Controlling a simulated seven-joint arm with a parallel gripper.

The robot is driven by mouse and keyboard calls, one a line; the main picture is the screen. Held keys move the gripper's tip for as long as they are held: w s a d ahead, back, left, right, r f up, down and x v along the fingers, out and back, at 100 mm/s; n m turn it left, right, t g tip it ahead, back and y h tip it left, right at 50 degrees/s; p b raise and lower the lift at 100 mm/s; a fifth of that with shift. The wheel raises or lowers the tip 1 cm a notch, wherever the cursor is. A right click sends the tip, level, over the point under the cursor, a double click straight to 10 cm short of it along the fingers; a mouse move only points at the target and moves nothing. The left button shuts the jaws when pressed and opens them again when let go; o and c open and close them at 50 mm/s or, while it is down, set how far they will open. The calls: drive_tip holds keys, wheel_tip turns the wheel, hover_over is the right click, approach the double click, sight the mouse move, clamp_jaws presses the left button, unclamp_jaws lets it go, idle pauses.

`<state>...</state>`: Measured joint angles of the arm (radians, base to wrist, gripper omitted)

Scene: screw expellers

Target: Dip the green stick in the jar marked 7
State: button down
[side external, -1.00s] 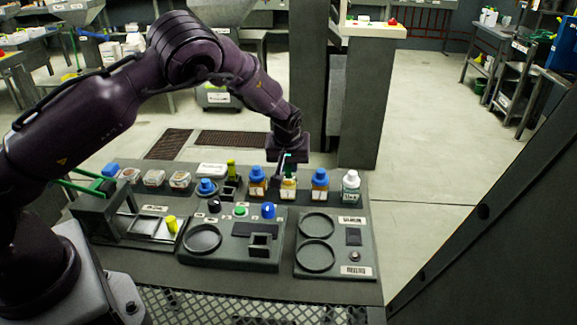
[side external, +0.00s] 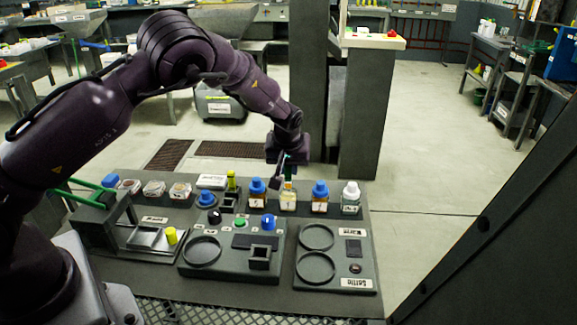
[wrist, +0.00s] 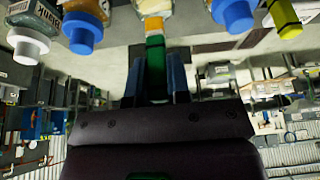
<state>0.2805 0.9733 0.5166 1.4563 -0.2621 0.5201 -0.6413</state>
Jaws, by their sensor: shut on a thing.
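My gripper (side external: 282,172) points down over the row of jars, shut on the green stick (wrist: 155,62). The stick stands roughly upright between the fingers, and an orange-yellow part (wrist: 153,25) shows at its lower end. The jar numbers are too small to read.
A white-capped jar (side external: 351,198) stands at the row's right end. A blue cap (side external: 207,198) and a yellow-topped item (side external: 231,181) are to the left. Panels with round rings (side external: 317,268) lie in front. A green bar on a dark stand (side external: 88,186) is at far left.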

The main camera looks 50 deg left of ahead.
idle(0.3)
drive_tip(key=shift+r, duration=2.5)
drive_tip(key=shift+d, duration=0.1)
